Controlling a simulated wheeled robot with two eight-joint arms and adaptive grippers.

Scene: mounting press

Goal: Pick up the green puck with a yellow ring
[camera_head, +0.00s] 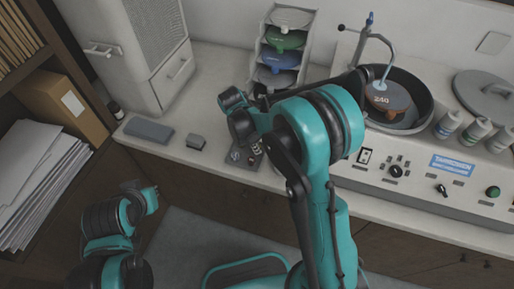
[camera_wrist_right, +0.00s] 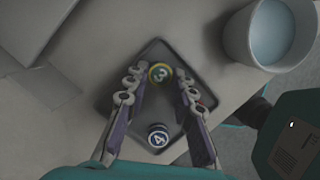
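The green puck with a yellow ring (camera_wrist_right: 160,71), marked 3, lies on a dark square tray (camera_wrist_right: 152,55) in the right wrist view. A dark puck marked 4 (camera_wrist_right: 158,138) lies on the same tray, nearer the wrist. My right gripper (camera_wrist_right: 158,80) is open, with one finger on each side of the green puck and visible gaps between them. In the head view the tray (camera_head: 236,157) sits near the counter's front edge, partly hidden by my right arm.
A grey cup with bluish contents (camera_wrist_right: 272,36) stands right of the tray in the wrist view. The head view shows a grey block (camera_head: 196,141) left of the tray, a rack of coloured dishes (camera_head: 283,40) behind, and the grinder basin (camera_head: 425,105) at right.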

